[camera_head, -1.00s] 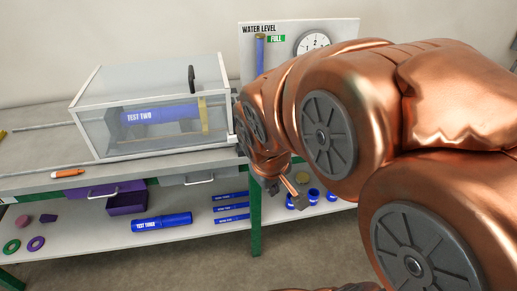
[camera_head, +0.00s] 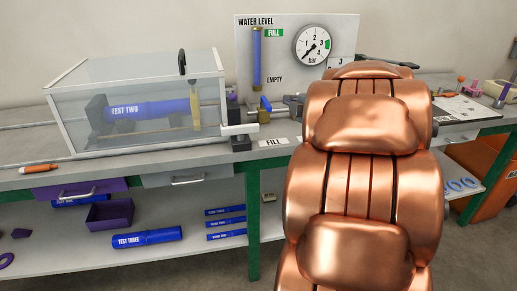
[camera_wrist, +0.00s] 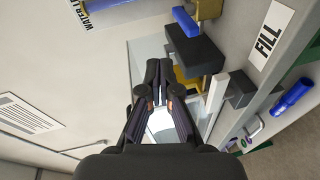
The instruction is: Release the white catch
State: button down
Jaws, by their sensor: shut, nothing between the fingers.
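The white catch (camera_head: 238,130) is a short pale bar at the lower right end of the clear test case (camera_head: 62,108), by a dark block (camera_head: 241,143). In the wrist view a white bar (camera_wrist: 217,92), which looks like the same catch, stands to the right of my fingers beside a dark block (camera_wrist: 240,90). My gripper (camera_wrist: 159,66) is shut and empty, with its fingertips together and apart from the bar. It appears over the clear case. In the head view my arm hides my gripper. Inside the case lies a blue pipe marked TEST TWO (camera_head: 150,109).
A valve with a blue handle (camera_head: 266,104) sits right of the case. A FILL label (camera_head: 272,142) lies on the bench front. A black handle (camera_head: 182,62) rises from the lid.

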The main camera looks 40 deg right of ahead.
jog(key=s+a+f+n+t+y+b, duration=0.1)
jog(key=s+a+f+n+y+b, duration=0.4)
jog(key=f+y, duration=0.5)
jog(key=s+n+b, duration=0.2)
jog(key=s+n, duration=0.1)
jog(key=shift+a+f+n+b, duration=0.25)
jog(key=shift+f+n+b, duration=0.05)
jog(key=shift+f+b, duration=0.1)
send_near(248, 131)
jog(key=w+a, duration=0.2)
jog(key=a, duration=0.2)
jog(key=w, duration=0.1)
jog(key=w+d, duration=0.1)
jog(key=shift+w+d+f, duration=0.1)
jog(key=shift+w+d, duration=0.05)
jog(key=shift+w, duration=0.1)
jog(key=shift+w+d, duration=0.25)
jog(key=shift+w, duration=0.35)
